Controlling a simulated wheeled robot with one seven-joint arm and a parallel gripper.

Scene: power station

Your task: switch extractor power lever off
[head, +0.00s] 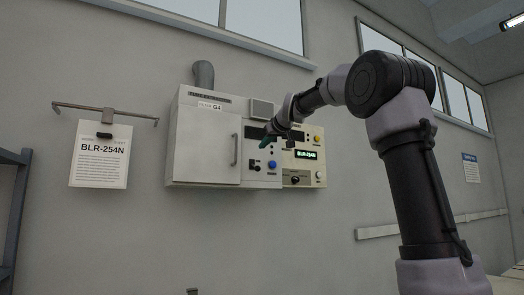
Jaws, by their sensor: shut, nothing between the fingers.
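A pale wall cabinet (208,140) with a closed door and a pull handle hangs on the wall. The control panel on its right side carries a small dark lever or switch (255,164) at the lower left and a blue button (272,165). I cannot read which control is the extractor power lever. My gripper (264,144), with greenish fingertips, is shut and empty in front of the panel, just above the small switch in the picture. I cannot tell whether it touches anything. It hides part of the panel.
A right-hand panel has a green display (306,155), a dark knob (295,180) and a yellow button (317,139). A paper sign (100,155) hangs at left. A blue shelf (18,200) stands at the left edge. The wall below the cabinet is mostly clear.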

